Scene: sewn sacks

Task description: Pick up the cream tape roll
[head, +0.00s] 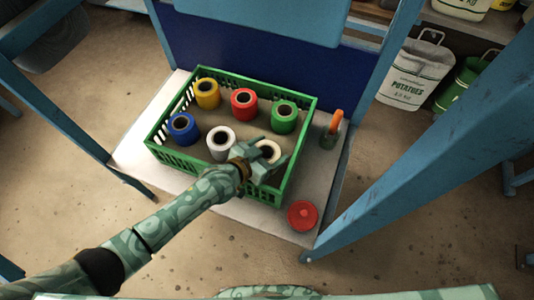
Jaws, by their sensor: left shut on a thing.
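The cream tape roll (268,149) is in the near right part of a green crate (292,176), on a pale surface. My left gripper (268,156) reaches in from the lower left and is shut on the cream roll, with its fingers hiding part of it. I cannot tell whether the roll is lifted off the crate floor. My right gripper is not in view.
A white roll (221,143) stands close to the gripper's left. Blue (183,128), yellow (207,93), red (244,102) and green (284,117) rolls share the crate. Outside it are an orange-handled tool (332,130) and a red round item (302,215). Blue beams flank the surface.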

